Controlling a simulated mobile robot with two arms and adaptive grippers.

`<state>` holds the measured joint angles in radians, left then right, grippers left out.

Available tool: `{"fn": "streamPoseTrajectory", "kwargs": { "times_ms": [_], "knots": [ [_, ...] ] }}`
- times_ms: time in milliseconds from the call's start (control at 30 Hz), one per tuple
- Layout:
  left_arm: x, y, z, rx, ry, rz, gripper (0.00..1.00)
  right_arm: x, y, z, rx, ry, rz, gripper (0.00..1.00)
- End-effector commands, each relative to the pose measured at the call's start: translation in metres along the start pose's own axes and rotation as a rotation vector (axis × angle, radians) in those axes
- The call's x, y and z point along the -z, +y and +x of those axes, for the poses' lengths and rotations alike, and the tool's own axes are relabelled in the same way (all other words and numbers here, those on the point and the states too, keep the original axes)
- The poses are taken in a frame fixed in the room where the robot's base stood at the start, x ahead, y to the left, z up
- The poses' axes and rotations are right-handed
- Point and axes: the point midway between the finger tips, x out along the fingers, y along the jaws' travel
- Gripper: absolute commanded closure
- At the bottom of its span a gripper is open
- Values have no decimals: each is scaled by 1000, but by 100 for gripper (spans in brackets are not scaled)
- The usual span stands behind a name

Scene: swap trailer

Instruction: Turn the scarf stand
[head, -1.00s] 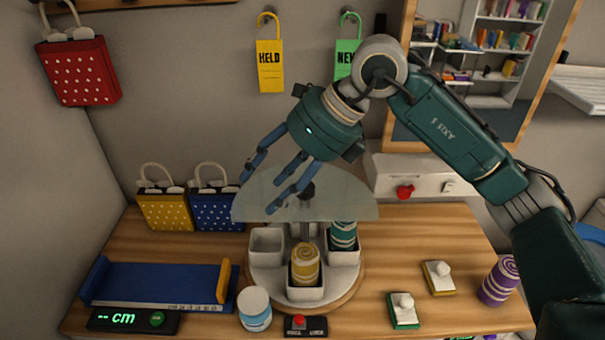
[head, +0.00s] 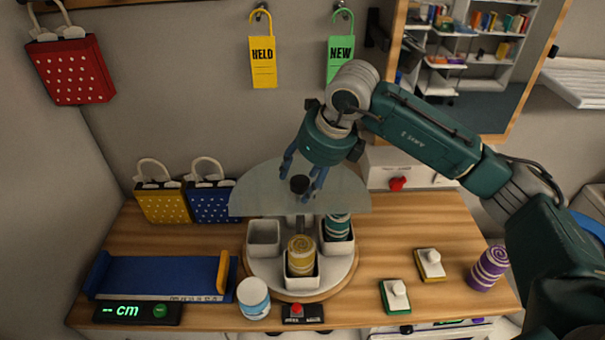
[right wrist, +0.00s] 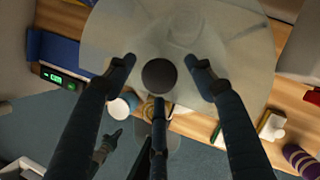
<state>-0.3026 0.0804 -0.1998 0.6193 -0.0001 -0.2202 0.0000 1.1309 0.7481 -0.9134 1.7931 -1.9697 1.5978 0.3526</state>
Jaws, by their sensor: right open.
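The scarf stand has a round white base (head: 269,274) on a wooden disc, with white cups around a central post. A yellow rolled scarf (head: 301,255) sits in the front cup and a teal rolled scarf (head: 338,227) in the right cup; the left cup (head: 264,236) looks empty. A clear glass cover (head: 245,195) spans above, with a dark knob (head: 299,184) on top. My right gripper (head: 303,183) is open at the knob, fingers spread around it. In the right wrist view the knob (right wrist: 159,76) lies between the open fingertips (right wrist: 160,80). Contact cannot be told. My left gripper is not seen in the head view.
A blue measuring tray (head: 160,275) with a green display (head: 126,312) lies left. A white jar (head: 253,298) and a red-button box (head: 302,313) stand in front. Two stamp-like blocks (head: 395,296) (head: 431,264) and a purple roll (head: 488,268) are right. Bags (head: 163,203) stand behind.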

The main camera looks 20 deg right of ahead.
Motion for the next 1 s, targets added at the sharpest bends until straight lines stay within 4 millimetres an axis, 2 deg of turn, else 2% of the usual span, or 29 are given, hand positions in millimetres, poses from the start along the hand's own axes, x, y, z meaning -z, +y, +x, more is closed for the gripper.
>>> {"fn": "streamPoseTrajectory", "kwargs": {
  "times_ms": [300, 367, 500, 600, 1000],
  "knots": [
    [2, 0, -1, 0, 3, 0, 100, 0, 0, 4, 0, 0, -1, 46],
    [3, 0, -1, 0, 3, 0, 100, 0, 0, 4, 0, 0, -1, 56],
    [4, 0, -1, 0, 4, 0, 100, 0, 0, 4, 0, 0, -1, 84],
    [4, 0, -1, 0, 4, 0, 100, 0, 0, 4, 1, -1, -1, 100],
    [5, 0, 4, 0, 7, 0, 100, -3, -9, 4, -6, -4, -21, 100]
  ]
}}
